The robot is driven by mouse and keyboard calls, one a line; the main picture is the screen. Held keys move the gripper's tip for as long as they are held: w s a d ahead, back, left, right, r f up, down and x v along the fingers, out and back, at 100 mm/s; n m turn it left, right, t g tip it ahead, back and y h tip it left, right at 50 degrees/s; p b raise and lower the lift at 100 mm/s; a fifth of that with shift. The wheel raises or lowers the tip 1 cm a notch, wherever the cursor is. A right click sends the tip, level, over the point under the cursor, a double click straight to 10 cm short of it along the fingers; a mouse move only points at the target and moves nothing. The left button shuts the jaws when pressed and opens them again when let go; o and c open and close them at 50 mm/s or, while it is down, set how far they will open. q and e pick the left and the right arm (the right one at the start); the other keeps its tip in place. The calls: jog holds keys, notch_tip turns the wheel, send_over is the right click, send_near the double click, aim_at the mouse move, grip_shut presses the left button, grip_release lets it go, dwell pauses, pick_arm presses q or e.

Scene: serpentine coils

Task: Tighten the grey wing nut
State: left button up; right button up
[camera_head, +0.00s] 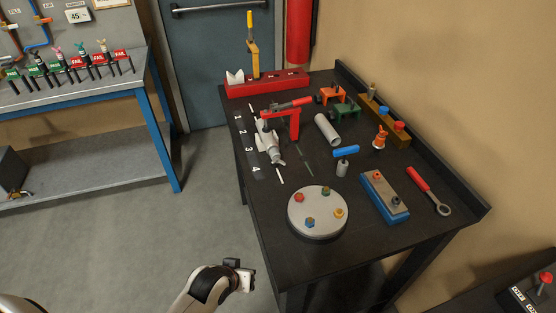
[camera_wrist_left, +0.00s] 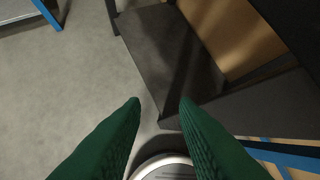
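I cannot pick out the grey wing nut with certainty. In the head view a pale two-pronged piece (camera_head: 235,77) stands on the left end of a red bar. A pale grey part (camera_head: 268,142) with side lobes lies beside a red clamp (camera_head: 293,120). Either is too small to identify. In the head view a white and black arm link of mine is at the bottom, left of the table; no fingertips show there. My right gripper cannot be made out.
The black workbench (camera_head: 262,215) holds a round plate (camera_head: 318,227) with coloured nuts, a blue block (camera_head: 398,212), a red-handled wrench (camera_head: 420,182), a grey tube (camera_head: 327,130) and a blue T-handle (camera_head: 346,151). A blue-framed bench (camera_head: 160,90) stands left. Grey floor between them is clear.

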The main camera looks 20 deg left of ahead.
pick_arm(q)
notch_tip(320, 180, up, 9)
jog(key=w+n+t+p, duration=0.1)
jog(key=w+n+p, duration=0.1)
jog(key=n+t+h, duration=0.1)
jog(key=n+t, duration=0.5)
jog(key=n, duration=0.2)
send_near(278, 162)
jog(key=s, duration=0.4)
jog(key=shift+a+r, duration=0.1)
jog(key=shift+a, duration=0.3)
jog(key=shift+w+n+t, duration=0.3)
jog(key=shift+w+n, duration=0.1)
jog(key=shift+w, duration=0.4)
jog(key=x, duration=1)
jog(key=shift+w+d, duration=0.15)
jog(key=shift+w, duration=0.2)
jog(key=shift+c, duration=0.4)
grip_shut()
